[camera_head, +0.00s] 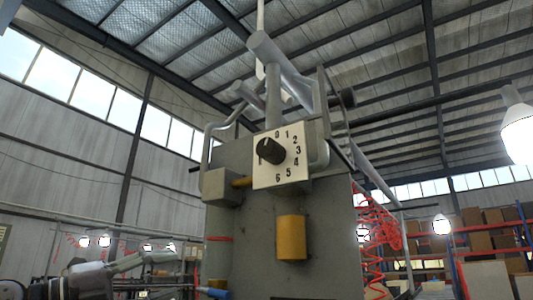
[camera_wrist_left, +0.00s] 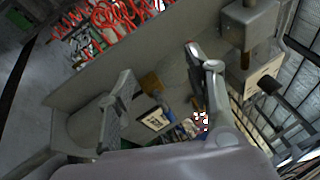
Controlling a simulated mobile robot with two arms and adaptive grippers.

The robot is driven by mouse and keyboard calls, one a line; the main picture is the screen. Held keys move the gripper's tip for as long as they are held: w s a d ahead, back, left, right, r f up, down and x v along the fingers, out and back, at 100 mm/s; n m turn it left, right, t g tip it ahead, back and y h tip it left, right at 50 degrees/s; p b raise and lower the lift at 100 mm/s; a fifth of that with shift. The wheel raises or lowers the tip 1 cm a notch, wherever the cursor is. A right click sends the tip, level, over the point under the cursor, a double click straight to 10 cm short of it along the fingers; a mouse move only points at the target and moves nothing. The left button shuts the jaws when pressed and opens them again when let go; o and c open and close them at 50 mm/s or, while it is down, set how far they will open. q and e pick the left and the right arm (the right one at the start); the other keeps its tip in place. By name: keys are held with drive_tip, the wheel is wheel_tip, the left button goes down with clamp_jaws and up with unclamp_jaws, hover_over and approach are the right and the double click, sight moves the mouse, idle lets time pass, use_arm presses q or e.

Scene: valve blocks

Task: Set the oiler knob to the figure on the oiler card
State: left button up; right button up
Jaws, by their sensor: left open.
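The black oiler knob (camera_head: 270,151) sits on a white dial plate (camera_head: 292,173) with figures around it, on the upper front of a grey machine. I cannot tell which figure the knob points to. Knob (camera_wrist_left: 269,85) and plate also show at the right of the left wrist view. My left gripper (camera_head: 152,260) is low at the left, below and apart from the knob, its fingers spread with nothing between them. In its wrist view the fingers (camera_wrist_left: 160,64) flank a small white card (camera_wrist_left: 157,119) with dark marks too small to read. My right gripper is not in view.
The grey machine (camera_head: 255,225) fills the middle, with a yellow block (camera_head: 291,238) on its front and bent pipes on top. Red coiled hoses (camera_head: 375,235) hang at its right. Shelves of boxes (camera_head: 490,220) stand behind. Space left of the machine looks open.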

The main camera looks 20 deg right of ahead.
use_arm(q)
drive_tip(key=s+d+r+m+y, duration=0.25)
drive_tip(key=s+r+m, duration=0.25)
drive_tip(key=s+r, duration=1)
drive_tip(key=t+y+b, duration=0.1)
drive_tip(key=t+y, duration=0.2)
drive_tip(key=t, duration=0.2)
approach(264, 147)
drive_tip(key=shift+m, duration=0.3)
drive_tip(key=p+x, duration=0.6)
drive_tip(key=x, duration=0.4)
drive_tip(key=shift+w+d+p, duration=0.15)
drive_tip(key=shift+d+p, duration=0.2)
drive_tip(key=shift+p, duration=0.05)
drive_tip(key=shift+a, duration=0.1)
drive_tip(key=shift+c, duration=0.6)
clamp_jaws()
